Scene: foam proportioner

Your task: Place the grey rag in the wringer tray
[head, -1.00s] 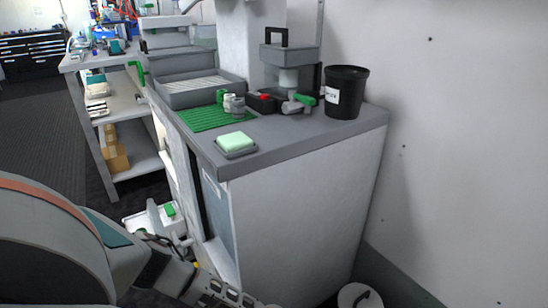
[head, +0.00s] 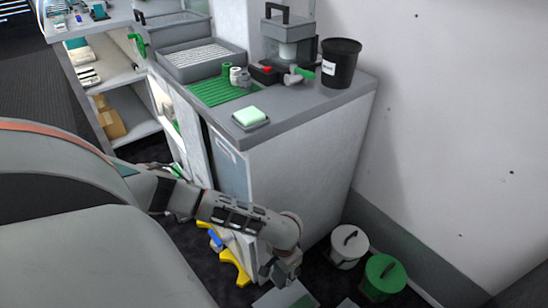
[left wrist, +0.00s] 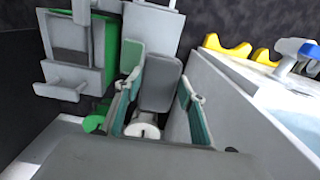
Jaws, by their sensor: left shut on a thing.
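My left gripper (head: 282,277) is low beside the front of the grey counter, below its top, pointing down. In the left wrist view, its teal-padded fingers (left wrist: 160,98) stand on either side of a grey, flat-faced piece (left wrist: 161,82), which they are shut on. It looks like the grey rag, but its full shape is hidden. The grey tray with a white ribbed bottom (head: 197,69), which looks like the wringer tray, sits on the far left of the counter top, well above the gripper. My right gripper is not in view.
On the counter are a green ribbed mat (head: 214,92), a pale green sponge on a dish (head: 250,117) and a black bucket (head: 340,63). White (head: 349,246) and green (head: 383,277) lidded buckets stand on the floor at right. A yellow object (head: 236,268) is low beside the arm.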

